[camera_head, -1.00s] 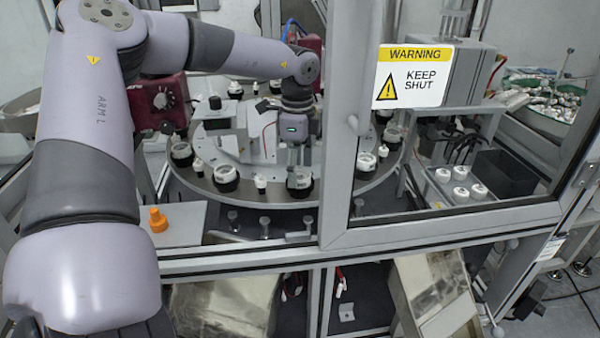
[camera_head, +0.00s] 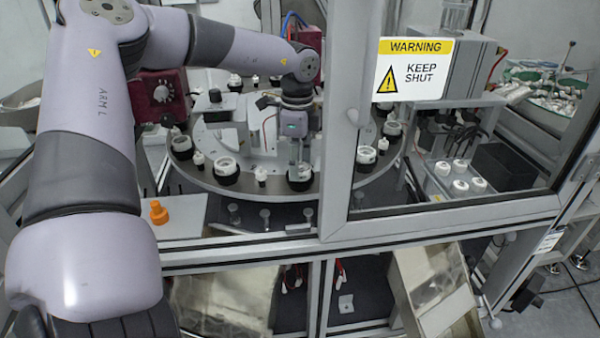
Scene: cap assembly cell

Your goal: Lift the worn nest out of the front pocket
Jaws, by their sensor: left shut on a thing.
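My left gripper (camera_head: 299,170) reaches down through the cell opening to the near edge of the round turntable (camera_head: 330,197). It is shut on the worn nest (camera_head: 299,183), a short black cup with a white ring, at the front of the turntable. The fingers hide part of the nest. I cannot tell whether the nest is clear of its pocket. The pocket itself is hidden. My right gripper is not in view.
Several similar nests, one of them (camera_head: 226,172) to the left, stand around the turntable. An orange part (camera_head: 158,212) stands on a plate at the left. The window frame with its warning sign (camera_head: 412,70) stands just right of the gripper. White caps (camera_head: 460,185) sit at the right.

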